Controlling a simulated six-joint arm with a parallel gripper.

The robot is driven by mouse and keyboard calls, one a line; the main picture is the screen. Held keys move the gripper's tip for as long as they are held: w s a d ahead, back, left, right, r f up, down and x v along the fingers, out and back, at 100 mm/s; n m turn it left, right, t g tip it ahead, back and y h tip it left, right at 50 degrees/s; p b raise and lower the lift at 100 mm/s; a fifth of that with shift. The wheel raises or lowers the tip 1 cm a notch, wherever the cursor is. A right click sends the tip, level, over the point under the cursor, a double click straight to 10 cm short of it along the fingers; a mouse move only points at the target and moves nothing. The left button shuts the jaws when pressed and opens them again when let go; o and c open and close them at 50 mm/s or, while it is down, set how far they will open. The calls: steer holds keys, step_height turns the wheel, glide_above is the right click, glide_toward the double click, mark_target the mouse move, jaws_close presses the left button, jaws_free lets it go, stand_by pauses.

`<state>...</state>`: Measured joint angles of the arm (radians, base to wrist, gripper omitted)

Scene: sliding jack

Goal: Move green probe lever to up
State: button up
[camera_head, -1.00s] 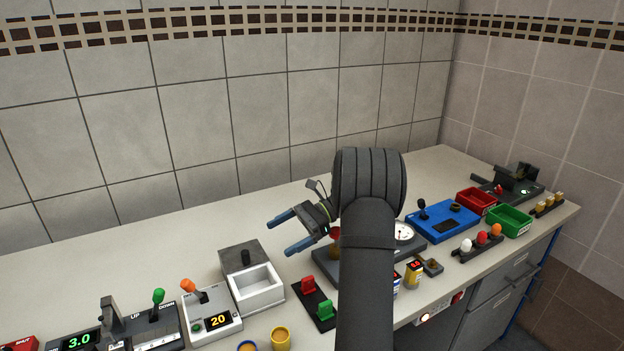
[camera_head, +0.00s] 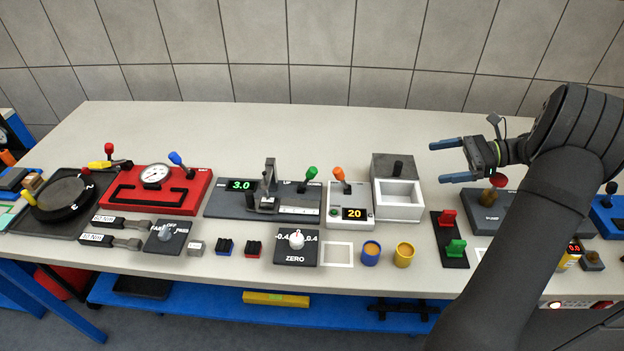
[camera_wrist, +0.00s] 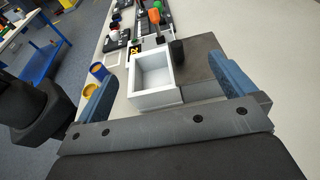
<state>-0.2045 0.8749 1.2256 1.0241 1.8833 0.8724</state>
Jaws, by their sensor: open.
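The green probe lever (camera_head: 310,175) is a green knob on a short dark stem. It stands at the right end of a dark grey device (camera_head: 230,203) with a green "3.0" display and a metal probe stand (camera_head: 268,188). The lever leans slightly right in the head view. My gripper (camera_head: 450,161) is open and empty, well to the right of the lever and above the bench. In the wrist view its two blue fingers (camera_wrist: 165,90) stand apart, with a white open box (camera_wrist: 152,76) between and beyond them.
An orange-knobbed lever (camera_head: 339,174) on a white "20" unit (camera_head: 350,210) stands just right of the green lever. The white box (camera_head: 399,205) lies between it and my gripper. A red gauge panel (camera_head: 160,195) is to the left. The bench behind the devices is clear.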

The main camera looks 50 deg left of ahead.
mark_target(315, 169)
steer(key=shift+c, duration=0.4)
